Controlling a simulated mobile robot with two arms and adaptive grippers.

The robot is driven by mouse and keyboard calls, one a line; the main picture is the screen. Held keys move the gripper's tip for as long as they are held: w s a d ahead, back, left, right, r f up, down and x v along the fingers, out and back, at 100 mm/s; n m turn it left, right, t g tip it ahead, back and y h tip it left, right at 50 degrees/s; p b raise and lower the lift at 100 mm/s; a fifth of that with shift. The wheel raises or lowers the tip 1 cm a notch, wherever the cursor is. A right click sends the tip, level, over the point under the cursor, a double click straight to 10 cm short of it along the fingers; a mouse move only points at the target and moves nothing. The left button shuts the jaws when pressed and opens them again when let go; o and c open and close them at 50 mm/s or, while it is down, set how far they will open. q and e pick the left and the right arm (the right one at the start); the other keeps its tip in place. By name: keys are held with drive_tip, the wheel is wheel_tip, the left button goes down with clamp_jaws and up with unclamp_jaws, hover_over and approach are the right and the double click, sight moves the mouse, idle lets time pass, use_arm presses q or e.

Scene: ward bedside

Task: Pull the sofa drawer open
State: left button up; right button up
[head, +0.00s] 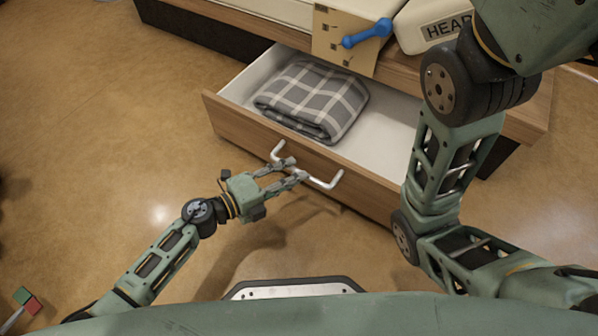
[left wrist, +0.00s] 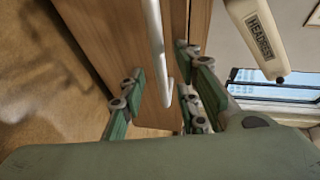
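The wooden sofa drawer (head: 228,121) stands pulled out from the sofa base, with its white inside showing. Its pale bar handle (head: 323,184) is on the front panel. A folded grey checked blanket (head: 312,98) lies in the drawer. My left gripper (head: 289,169) is at the handle, its fingers on either side of the bar. In the left wrist view the handle (left wrist: 156,45) runs between the spread fingers (left wrist: 160,86), with gaps beside it, so the gripper looks open. My right arm crosses the right side of the head view; its gripper is out of frame.
On the sofa top (head: 290,34) lie a tan board (head: 325,42), a blue dumbbell-shaped thing (head: 367,33) and a cream lettered block (head: 418,24). A small red and green block (head: 27,301) is at lower left. The floor left of the drawer is clear.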

use_arm(q)
drive_tip(key=v, duration=0.8)
drive_tip(key=shift+s+a, duration=0.2)
drive_tip(key=shift+a, duration=0.15)
